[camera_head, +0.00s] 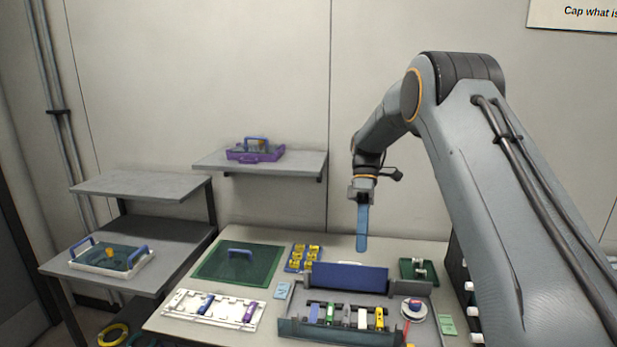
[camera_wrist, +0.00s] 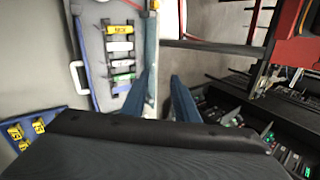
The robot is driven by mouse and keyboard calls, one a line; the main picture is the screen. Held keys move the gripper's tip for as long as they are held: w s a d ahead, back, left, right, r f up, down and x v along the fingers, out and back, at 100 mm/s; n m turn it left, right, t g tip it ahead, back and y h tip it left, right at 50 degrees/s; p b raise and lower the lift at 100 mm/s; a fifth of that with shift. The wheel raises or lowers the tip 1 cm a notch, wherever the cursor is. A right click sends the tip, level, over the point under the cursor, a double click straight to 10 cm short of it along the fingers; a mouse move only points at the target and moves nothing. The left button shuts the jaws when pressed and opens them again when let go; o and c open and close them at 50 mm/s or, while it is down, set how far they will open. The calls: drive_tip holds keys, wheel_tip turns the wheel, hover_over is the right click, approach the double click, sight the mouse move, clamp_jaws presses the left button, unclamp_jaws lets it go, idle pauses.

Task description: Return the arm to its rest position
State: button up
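My arm reaches in from the right of the head view and bends down over the worktable. My gripper (camera_head: 362,243) hangs above the back of the table, its blue fingers pointing down and overlapping in this side view. In the wrist view my gripper (camera_wrist: 163,82) shows two blue fingers apart with nothing seen between them, so it is open and empty. An open case (camera_head: 340,331) with coloured pieces stands on the table below and in front of it. My gripper appears clear of it.
A green mat (camera_head: 213,262), a white tray (camera_head: 182,309), yellow pieces on a blue holder (camera_head: 290,266) and a round spool (camera_head: 416,313) lie on the table. A wall shelf (camera_head: 309,165) holds a purple tray (camera_head: 243,157). A side shelf carries a white tray (camera_head: 88,268).

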drive_tip(key=s+d+f+m+t+b, duration=0.2)
drive_tip(key=s+f+m+b, duration=0.1)
drive_tip(key=s, duration=0.5)
drive_tip(key=s+d+f+m+t+b, duration=0.1)
drive_tip(key=s+f+m+t+b, duration=0.1)
drive_tip(key=s+f+m, duration=0.4)
drive_tip(key=s+d+f+m+t+h+b, duration=0.1)
drive_tip(key=s+d+f+m+t+b, duration=0.1)
drive_tip(key=s, duration=0.8)
wheel_tip(320, 180, down, 2)
drive_tip(key=m+t+b, duration=0.1)
drive_tip(key=m+b, duration=0.1)
drive_tip(key=m, duration=0.1)
drive_tip(key=shift+s+d+f+m, duration=0.2)
drive_tip(key=shift+s+d+m, duration=0.1)
drive_tip(key=shift+d+m, duration=0.1)
